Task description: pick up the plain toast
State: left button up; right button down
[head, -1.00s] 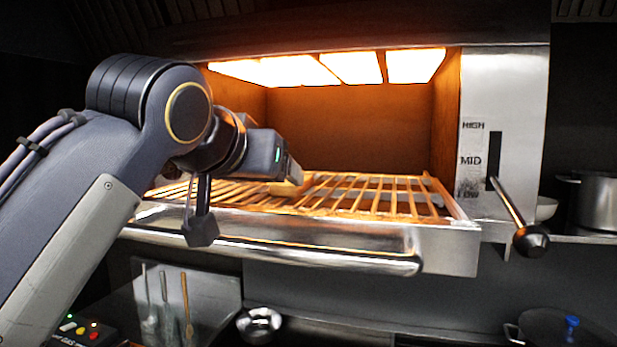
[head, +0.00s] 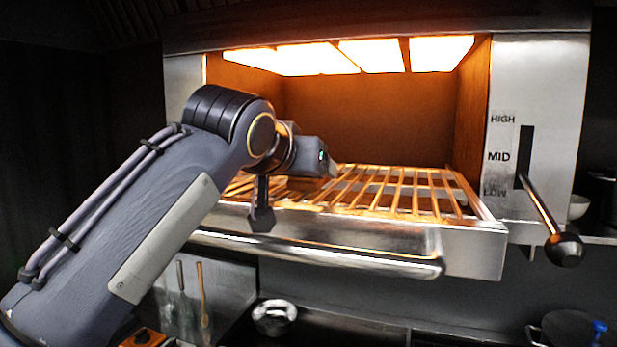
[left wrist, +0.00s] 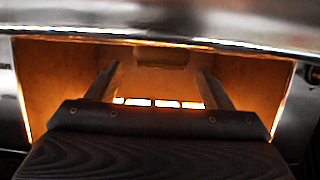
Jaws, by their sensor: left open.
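My left gripper (head: 334,171) is over the grill's wire rack (head: 390,192), inside the open front of the lit grill. In the left wrist view its two fingers (left wrist: 155,80) stand apart, with nothing seen clamped between them. A blurred brown block shape (left wrist: 166,55) shows beyond the fingertips in that view; I cannot tell whether it is toast. In the head view I cannot make out the plain toast; my gripper and forearm hide the left part of the rack. My right gripper is not in view.
Glowing heater panels (head: 375,56) line the grill's ceiling. A steel handle bar (head: 340,255) runs along the rack's front. A lever with a black knob (head: 565,250) sticks out at right, beside the HIGH, MID, LOW marks. The rack's right part looks bare.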

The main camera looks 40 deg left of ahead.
pick_arm(q)
jog(key=shift+w+f, duration=0.15)
jog(key=shift+f, duration=0.35)
jog(key=shift+w+f, duration=0.15)
jog(key=shift+f, duration=0.35)
jog(key=c, duration=1.2)
jog(key=shift+o, duration=0.2)
jog(key=shift+r, duration=0.1)
jog(key=shift+w+a+r, duration=0.1)
jog(key=shift+r, duration=0.45)
jog(key=shift+c, duration=0.3)
jog(key=r, duration=0.3)
jog(key=s+d+r, duration=0.1)
jog(key=r, duration=0.1)
jog(key=shift+s+d, duration=0.1)
jog(key=shift+s+d+r, duration=1.05)
jog(key=shift+s+r, duration=0.2)
jog(key=shift+s, duration=0.5)
jog(key=shift+s+d+r, duration=1.1)
jog(key=shift+s+r, duration=0.1)
jog(key=shift+s, duration=0.5)
jog(key=shift+s+d+r, duration=1.05)
jog(key=shift+s+r, duration=0.2)
jog(key=shift+s, duration=0.5)
